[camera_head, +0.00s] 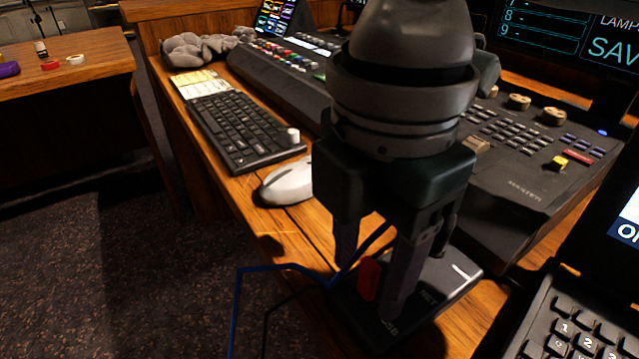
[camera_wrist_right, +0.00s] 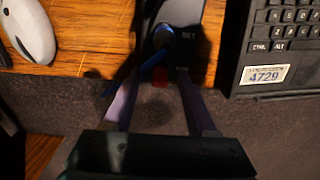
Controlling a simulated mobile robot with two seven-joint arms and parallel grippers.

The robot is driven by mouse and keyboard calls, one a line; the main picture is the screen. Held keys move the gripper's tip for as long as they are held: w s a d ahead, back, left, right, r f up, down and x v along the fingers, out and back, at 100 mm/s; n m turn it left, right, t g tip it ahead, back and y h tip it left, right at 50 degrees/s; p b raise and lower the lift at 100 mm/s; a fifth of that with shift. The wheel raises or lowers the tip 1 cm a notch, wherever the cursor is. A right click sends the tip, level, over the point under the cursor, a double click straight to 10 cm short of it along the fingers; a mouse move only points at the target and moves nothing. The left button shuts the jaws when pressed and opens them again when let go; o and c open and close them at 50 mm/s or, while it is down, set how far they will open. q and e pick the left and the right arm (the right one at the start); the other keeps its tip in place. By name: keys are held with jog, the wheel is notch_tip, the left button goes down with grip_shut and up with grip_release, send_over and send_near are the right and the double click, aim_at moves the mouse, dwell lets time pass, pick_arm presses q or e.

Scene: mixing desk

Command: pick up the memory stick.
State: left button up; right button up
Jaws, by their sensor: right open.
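A small red piece (camera_head: 368,277), which looks like the memory stick, stands at the near side of a black box (camera_head: 455,272) with pale lettering. It also shows in the right wrist view (camera_wrist_right: 160,79). My right gripper (camera_head: 371,290) points down over the desk's front edge, its fingers open on either side of the red piece. I cannot tell whether a finger touches it. The fingers hide part of the box. My left gripper is out of view.
Blue and black cables (camera_head: 285,267) run beside the gripper and hang over the edge. A white mouse (camera_head: 287,184) and black keyboard (camera_head: 240,128) lie to the left. A mixing console (camera_head: 530,190) stands behind, a laptop (camera_head: 575,325) at right.

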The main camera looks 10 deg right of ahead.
jog(key=shift+c, duration=0.3)
grip_shut()
dwell(0.5)
